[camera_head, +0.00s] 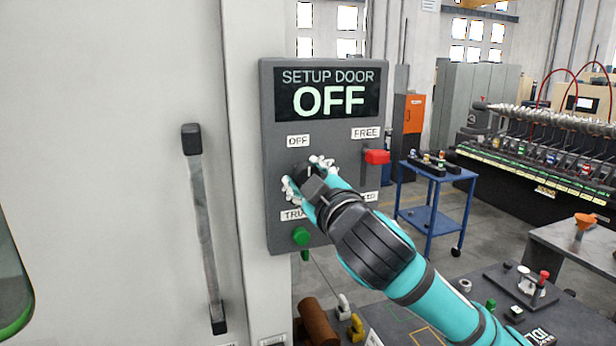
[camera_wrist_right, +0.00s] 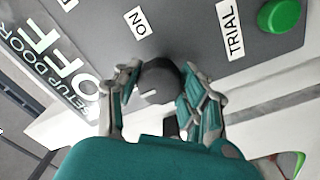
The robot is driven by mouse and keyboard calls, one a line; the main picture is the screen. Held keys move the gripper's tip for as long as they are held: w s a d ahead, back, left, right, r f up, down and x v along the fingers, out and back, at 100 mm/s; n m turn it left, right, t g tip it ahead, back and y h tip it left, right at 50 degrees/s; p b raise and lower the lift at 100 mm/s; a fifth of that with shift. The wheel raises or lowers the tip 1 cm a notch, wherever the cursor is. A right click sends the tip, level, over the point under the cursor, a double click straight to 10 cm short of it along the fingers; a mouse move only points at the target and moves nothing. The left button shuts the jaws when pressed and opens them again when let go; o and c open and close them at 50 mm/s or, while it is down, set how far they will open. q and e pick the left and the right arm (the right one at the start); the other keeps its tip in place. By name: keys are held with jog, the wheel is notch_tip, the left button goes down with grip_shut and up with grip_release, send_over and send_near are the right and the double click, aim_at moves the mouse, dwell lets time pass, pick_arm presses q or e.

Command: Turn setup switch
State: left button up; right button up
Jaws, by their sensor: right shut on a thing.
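The setup switch is a round dark knob (camera_wrist_right: 160,79) on the grey control panel (camera_head: 268,216). My right gripper (camera_head: 306,177) is at the knob, with its fingers on either side of it. In the right wrist view the right gripper (camera_wrist_right: 162,98) is shut on the knob, and a pale mark shows on the knob's face. The display (camera_head: 327,96) reads "SETUP DOOR OFF". In the head view my gripper and arm hide most of the knob. My left gripper is not in view.
A red lever (camera_head: 376,157) sits at the panel's right, under "FREE". A green button (camera_head: 301,236) is below, near "TRIAL". A door handle (camera_head: 204,230) is to the left. A blue cart (camera_head: 436,188) and a workbench (camera_head: 582,248) stand at right.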

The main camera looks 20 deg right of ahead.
jog(key=o, duration=1.2)
jog(key=s, duration=0.7)
jog(key=shift+s+f, duration=0.15)
jog(key=shift+s, duration=0.1)
jog(key=shift+d, duration=0.1)
